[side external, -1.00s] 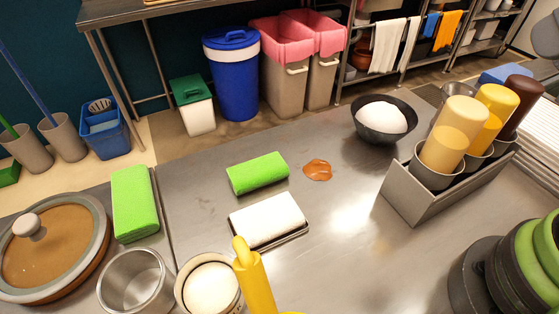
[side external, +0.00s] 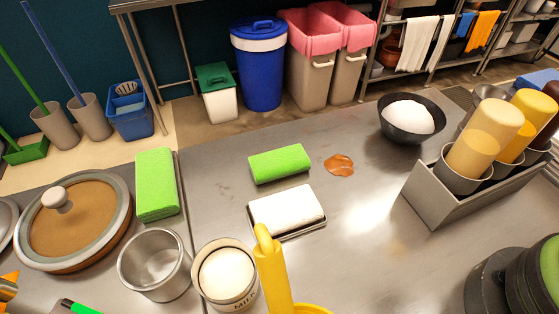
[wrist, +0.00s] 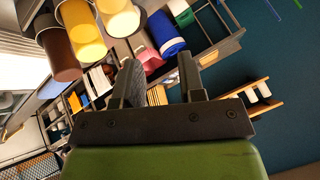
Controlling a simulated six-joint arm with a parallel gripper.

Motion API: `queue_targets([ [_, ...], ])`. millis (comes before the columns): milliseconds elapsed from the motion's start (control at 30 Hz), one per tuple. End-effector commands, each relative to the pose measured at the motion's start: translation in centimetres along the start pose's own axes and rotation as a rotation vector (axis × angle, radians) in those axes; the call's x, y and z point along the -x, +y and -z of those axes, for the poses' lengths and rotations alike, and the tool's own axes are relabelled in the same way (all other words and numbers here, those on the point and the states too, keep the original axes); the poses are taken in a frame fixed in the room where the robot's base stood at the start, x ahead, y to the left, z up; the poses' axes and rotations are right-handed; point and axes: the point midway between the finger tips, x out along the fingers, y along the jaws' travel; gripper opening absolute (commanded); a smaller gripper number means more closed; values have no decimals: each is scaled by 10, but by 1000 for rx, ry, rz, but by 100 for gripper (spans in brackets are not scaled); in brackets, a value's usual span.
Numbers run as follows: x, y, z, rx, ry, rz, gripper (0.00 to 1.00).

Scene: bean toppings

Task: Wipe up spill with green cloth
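A brown-orange spill (side external: 339,165) lies on the steel counter. A folded green cloth (side external: 280,164) lies just left of it, apart from it. A second folded green cloth (side external: 156,184) lies further left, beside the lidded pot. In the wrist view, the two dark fingers of my gripper (wrist: 160,82) stand apart with nothing between them. The gripper faces across the room, with no green cloth or spill in that view. In the side view only green and black arm parts show at the lower right, and the fingers are out of frame.
A white cloth block on a tray (side external: 287,211) sits in front of the nearer green cloth. A bowl of white food (side external: 410,119) and a bottle holder (side external: 430,199) stand right of the spill. A metal cup (side external: 155,264), a milk container (side external: 225,274) and a lidded pot (side external: 75,222) stand front left.

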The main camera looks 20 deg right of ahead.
Motion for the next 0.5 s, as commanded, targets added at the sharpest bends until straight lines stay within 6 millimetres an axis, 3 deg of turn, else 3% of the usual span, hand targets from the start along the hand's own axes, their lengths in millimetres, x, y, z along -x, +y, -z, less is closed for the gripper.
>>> queue_targets([
  [267,0,0,0,0,0,0,37],
  [433,-1,-5,8,41,-19,-1,76],
  [500,-4,-12,19,101,-46,-3,77],
])
